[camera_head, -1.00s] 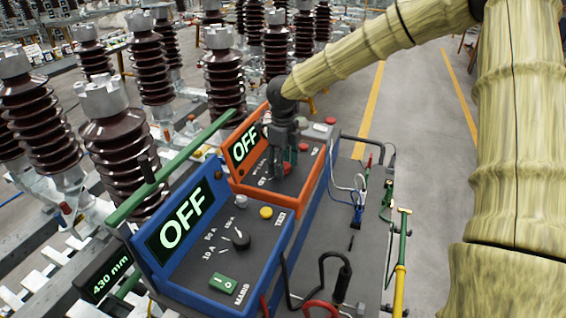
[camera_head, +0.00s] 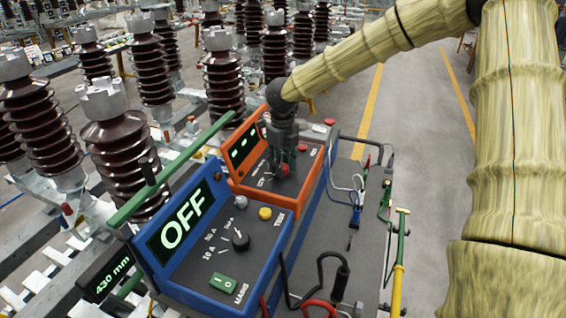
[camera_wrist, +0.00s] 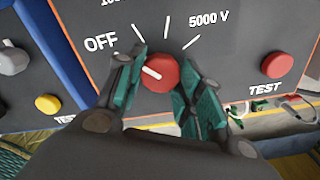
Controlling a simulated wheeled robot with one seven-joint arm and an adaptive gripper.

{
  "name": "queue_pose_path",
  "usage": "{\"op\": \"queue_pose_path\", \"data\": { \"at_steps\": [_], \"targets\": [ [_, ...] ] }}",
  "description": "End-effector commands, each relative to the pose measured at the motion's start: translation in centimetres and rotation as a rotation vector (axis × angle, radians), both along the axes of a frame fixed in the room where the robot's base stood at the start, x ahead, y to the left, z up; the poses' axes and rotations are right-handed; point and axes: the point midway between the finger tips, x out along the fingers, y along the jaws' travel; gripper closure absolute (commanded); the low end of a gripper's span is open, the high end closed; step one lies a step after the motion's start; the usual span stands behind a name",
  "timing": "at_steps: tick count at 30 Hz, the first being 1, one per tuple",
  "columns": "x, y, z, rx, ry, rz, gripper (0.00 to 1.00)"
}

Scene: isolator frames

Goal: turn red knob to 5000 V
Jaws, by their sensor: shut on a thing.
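The red knob (camera_wrist: 163,77) sits on the dark panel of the orange-framed box (camera_head: 230,185). Its white pointer mark aims left and slightly up, toward the OFF side of the scale. The "5000 V" label (camera_wrist: 208,20) is up and to the right of the knob. My gripper (camera_wrist: 160,66) has its two green-padded fingers on either side of the knob and is shut on it. In the head view my gripper (camera_head: 284,165) comes down from above and partly hides the knob. The orange box's display (camera_head: 244,147) shows dashes.
A red TEST button (camera_wrist: 276,65) is right of the knob. The blue box (camera_head: 192,277) with an OFF display (camera_head: 181,220), black knob (camera_head: 240,240) and green switch (camera_head: 223,283) stands nearer. Cables and probes lie at right. Tall brown insulators (camera_head: 127,160) stand at left.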

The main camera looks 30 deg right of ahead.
Motion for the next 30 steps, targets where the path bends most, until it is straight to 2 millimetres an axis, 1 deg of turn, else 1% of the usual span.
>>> {"op": "queue_pose_path", "data": {
  "at_steps": [1,30],
  "targets": [
    [0.13,-0.04,0.23,0.001,-0.003,-0.041,0.88],
    [0.32,-0.1,0.25,0.002,-0.007,-0.965,0.88]
  ]
}}
